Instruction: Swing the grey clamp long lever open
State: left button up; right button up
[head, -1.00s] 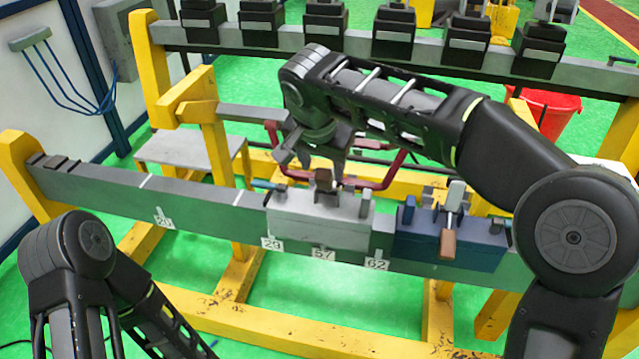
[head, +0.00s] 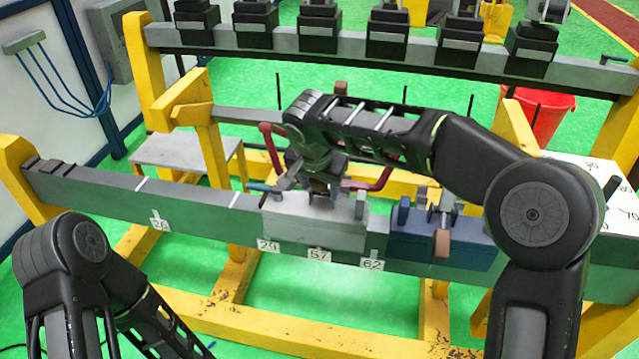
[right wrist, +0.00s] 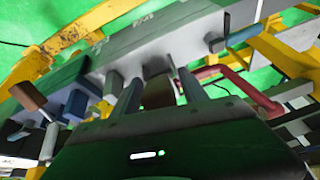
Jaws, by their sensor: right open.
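The grey clamp (head: 315,222) sits on the long grey beam (head: 190,218), above labels 29, 57 and 62. My right gripper (head: 318,190) is open, low over the top of this clamp, and hides most of its lever in the head view. In the right wrist view the grey clamp (right wrist: 150,45) lies past the two parted fingers (right wrist: 158,95). A small brown piece (right wrist: 178,88) shows between them; I cannot tell whether either finger touches it. My left arm is at the lower left, with its gripper out of view.
A blue clamp (head: 425,247) with a brown-tipped lever (head: 441,243) stands close to the right. A red bent bar (head: 378,178) runs behind the grey clamp. A brown block (head: 341,88) shows above my right arm. The beam left of the clamp is mostly clear.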

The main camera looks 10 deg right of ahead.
grip_shut()
dwell(0.6)
dwell(0.9)
